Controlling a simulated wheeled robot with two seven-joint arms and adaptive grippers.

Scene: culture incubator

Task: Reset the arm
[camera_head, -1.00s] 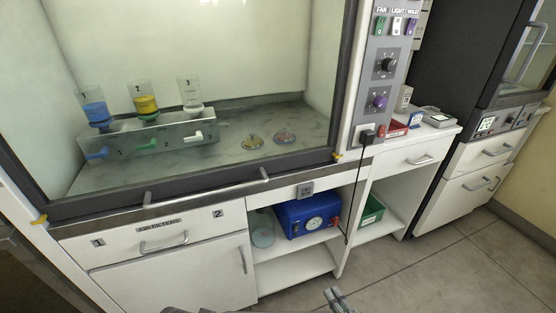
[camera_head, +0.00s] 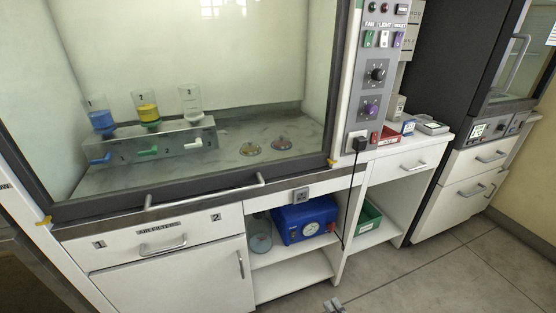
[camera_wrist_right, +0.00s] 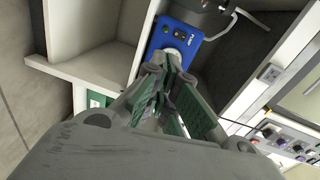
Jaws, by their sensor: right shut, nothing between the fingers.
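My right gripper (camera_head: 333,305) shows only as a small grey tip at the bottom edge of the head view, in front of the floor. The rest of my right arm is out of that view. In the right wrist view the gripper (camera_wrist_right: 172,62) has its green-padded fingers converging at the tips, shut with nothing between them. Beyond the tips is the blue pump box (camera_wrist_right: 173,38) in the open shelf. My left gripper is not in view.
The blue pump box (camera_head: 305,219) and green box (camera_head: 368,215) sit on shelves below. Floor (camera_head: 420,270) is clear at the lower right.

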